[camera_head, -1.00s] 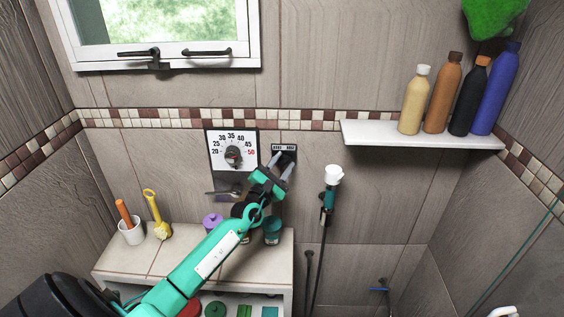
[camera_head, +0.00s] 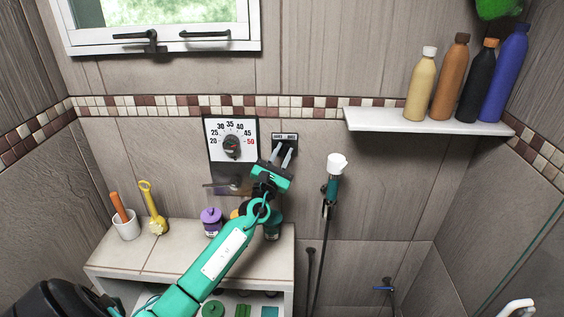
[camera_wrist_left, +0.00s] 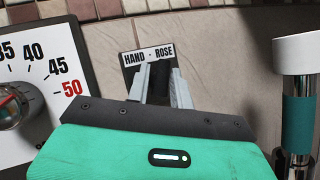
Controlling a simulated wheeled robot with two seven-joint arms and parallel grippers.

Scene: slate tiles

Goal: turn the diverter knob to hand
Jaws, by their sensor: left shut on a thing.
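The diverter plate (camera_head: 285,137), labelled HAND - ROSE, is on the tiled wall right of the temperature dial. The label plate (camera_wrist_left: 147,56) also shows in the left wrist view, just above the fingertips. My left gripper (camera_head: 284,154) reaches up to this plate, its two grey fingers close together. In the left wrist view the fingers (camera_wrist_left: 158,85) are shut on the diverter knob, which they and the gripper body mostly hide. I cannot read which way the knob points. My right gripper is not in view.
The temperature dial (camera_head: 232,146) is close to the left of the gripper. A hand shower (camera_head: 334,180) hangs to the right. Below is a bench (camera_head: 185,254) with jars and a cup. A shelf (camera_head: 430,121) with bottles is at upper right.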

